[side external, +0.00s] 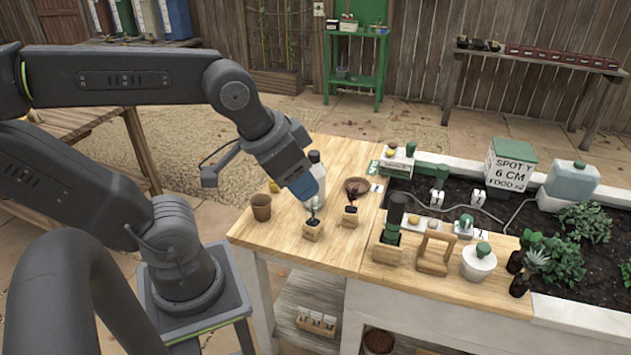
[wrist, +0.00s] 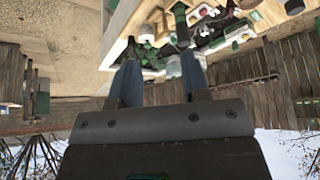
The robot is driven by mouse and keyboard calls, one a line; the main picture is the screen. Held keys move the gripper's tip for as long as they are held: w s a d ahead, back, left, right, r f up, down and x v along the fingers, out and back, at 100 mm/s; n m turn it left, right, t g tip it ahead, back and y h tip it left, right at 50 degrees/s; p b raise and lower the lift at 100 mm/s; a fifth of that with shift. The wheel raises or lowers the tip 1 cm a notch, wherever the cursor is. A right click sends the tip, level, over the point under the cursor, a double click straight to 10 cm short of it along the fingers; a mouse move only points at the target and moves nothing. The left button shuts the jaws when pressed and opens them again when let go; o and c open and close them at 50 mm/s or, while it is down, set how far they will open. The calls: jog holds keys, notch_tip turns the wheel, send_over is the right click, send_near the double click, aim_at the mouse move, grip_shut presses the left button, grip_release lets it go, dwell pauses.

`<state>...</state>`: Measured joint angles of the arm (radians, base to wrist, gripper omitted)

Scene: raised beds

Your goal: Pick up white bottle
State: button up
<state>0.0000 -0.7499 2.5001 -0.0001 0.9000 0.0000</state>
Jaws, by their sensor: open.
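A white bottle (side external: 320,172) with a dark cap stands upright on the wooden table, partly hidden behind my gripper in the side view. My gripper (side external: 306,190) has blue fingers and hangs just in front of the bottle in that picture. I cannot tell whether they touch. In the wrist view my gripper (wrist: 160,72) has its two fingers apart with no object clearly held between them. The bottle cannot be made out surely in the wrist view, which is upside down.
A brown pot (side external: 261,207) stands left of my gripper. Small wooden planters (side external: 313,231) and a brown bowl (side external: 356,186) are close by. A round white vessel (side external: 478,263) with a green top stands at the right. Planted soil beds (side external: 510,215) lie behind. The table's front left is clear.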

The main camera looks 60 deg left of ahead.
jog(key=o, duration=0.4)
jog(key=shift+o, duration=0.2)
jog(key=m+g+y, duration=0.4)
jog(key=m+g, duration=0.3)
jog(key=m, duration=0.8)
send_over(314, 153)
jog(key=w+d, duration=0.1)
jog(key=d, duration=0.4)
notch_tip(314, 153, down, 4)
jog(key=x, duration=0.7)
jog(key=shift+w+a+f, duration=0.25)
jog(key=shift+w+f, duration=0.05)
jog(key=shift+x, duration=2.95)
